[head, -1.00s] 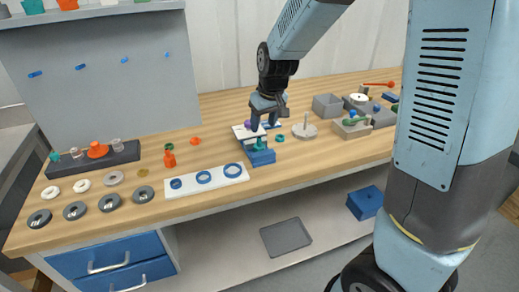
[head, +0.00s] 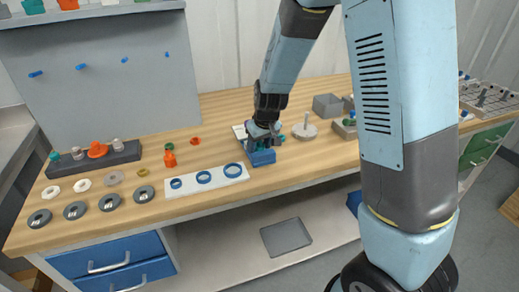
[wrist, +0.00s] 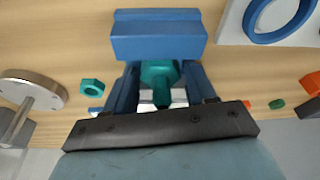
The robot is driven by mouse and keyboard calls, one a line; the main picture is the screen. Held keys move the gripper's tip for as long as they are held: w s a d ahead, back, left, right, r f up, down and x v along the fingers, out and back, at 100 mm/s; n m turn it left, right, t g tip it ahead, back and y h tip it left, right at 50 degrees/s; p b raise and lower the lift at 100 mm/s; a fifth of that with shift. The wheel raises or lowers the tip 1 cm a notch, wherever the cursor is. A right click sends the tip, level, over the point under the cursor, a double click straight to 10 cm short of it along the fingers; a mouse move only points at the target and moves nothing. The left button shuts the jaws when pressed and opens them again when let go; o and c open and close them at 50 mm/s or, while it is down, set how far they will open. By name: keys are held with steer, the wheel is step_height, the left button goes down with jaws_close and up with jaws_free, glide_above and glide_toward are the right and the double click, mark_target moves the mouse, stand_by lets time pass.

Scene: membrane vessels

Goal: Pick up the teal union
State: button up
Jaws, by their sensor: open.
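The teal union (wrist: 160,76) shows in the wrist view between my two fingers, in front of a blue block (wrist: 155,38). My gripper (wrist: 160,88) is open, with one finger on each side of the union; I cannot tell whether either finger touches it. In the head view my gripper (head: 262,138) is down over the blue block (head: 262,158) and largely hides the union.
A teal hex nut (wrist: 92,87) and a round metal base with a post (wrist: 32,92) lie to the left in the wrist view. A white plate with blue rings (head: 207,181) lies left of the block in the head view. Grey bins (head: 327,105) stand to the right.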

steer(key=c, duration=0.8)
steer(key=shift+c, duration=0.3)
steer(key=shift+r, duration=0.35)
step_height(320, 180, up, 3)
steer(key=shift+f, duration=0.15)
steer(key=s+d+r, duration=0.2)
steer(key=s+r, duration=0.3)
steer(key=r, duration=0.1)
steer(key=s+d+r, duration=0.4)
steer(key=s+r, duration=0.3)
steer(key=r, duration=0.1)
steer(key=shift+s+r, duration=0.2)
steer(key=shift+s, duration=0.1)
